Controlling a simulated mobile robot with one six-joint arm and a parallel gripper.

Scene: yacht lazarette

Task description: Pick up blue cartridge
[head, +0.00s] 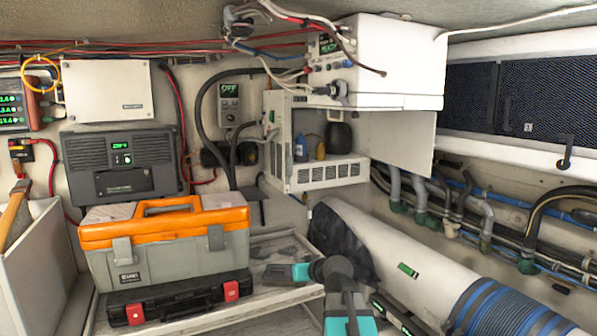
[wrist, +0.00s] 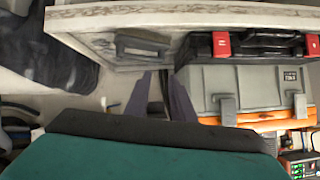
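A small blue item (head: 300,148), which looks like the blue cartridge, stands upright on the shelf of the open white cabinet in the head view. My gripper (head: 272,273) is well below and in front of the cabinet, near the tray by the toolbox, apart from the blue item. In the wrist view my gripper's two fingers (wrist: 162,92) stand apart with an empty gap between them. I cannot make out the blue item there.
The cabinet door (head: 400,140) hangs open at the right. A large white cylinder (head: 400,250) lies below right. Pipes and cables line the walls.

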